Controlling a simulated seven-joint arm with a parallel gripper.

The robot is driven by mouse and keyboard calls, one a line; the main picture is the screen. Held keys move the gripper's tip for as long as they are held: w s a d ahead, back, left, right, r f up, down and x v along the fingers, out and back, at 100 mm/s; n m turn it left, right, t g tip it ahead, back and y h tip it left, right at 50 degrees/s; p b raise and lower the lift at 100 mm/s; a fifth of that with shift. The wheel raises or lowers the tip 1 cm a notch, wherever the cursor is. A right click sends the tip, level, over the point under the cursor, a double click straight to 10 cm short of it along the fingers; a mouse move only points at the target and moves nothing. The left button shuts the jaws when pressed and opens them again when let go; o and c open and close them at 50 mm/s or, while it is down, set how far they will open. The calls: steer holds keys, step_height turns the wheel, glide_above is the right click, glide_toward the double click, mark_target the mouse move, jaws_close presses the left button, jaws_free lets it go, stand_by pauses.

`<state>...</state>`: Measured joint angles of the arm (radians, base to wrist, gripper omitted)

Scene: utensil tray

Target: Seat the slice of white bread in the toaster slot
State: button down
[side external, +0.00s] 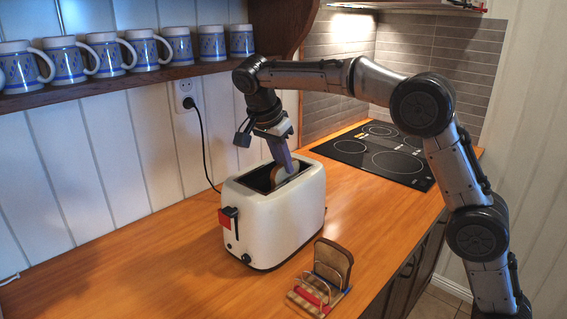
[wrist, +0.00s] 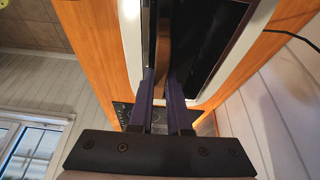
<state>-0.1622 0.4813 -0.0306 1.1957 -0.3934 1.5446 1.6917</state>
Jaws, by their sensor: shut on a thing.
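The white toaster (side external: 270,222) stands on the wooden counter with its dark slot opening (side external: 258,180) facing up and a red lever on its near-left end. A slice of white bread (side external: 279,175) shows only in part, low in the opening, between my fingers. My gripper (side external: 284,168) points down over the toaster and is shut on the bread. In the wrist view the two purple fingers of my gripper (wrist: 164,88) reach to the slot, with the bread's brown edge (wrist: 164,40) between them. The bread's lower part is hidden inside the toaster.
A wire rack (side external: 313,295) holding a brown bread slice (side external: 333,262) stands in front of the toaster. A black hob (side external: 375,152) lies behind at right. Blue-and-white mugs (side external: 105,54) line a shelf at upper left. A black cord (side external: 203,140) runs from the wall socket. The counter's left is clear.

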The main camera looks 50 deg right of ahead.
steer(key=shift+f, duration=0.25)
steer(key=c, duration=0.9)
jaws_free()
steer(key=shift+o, duration=0.2)
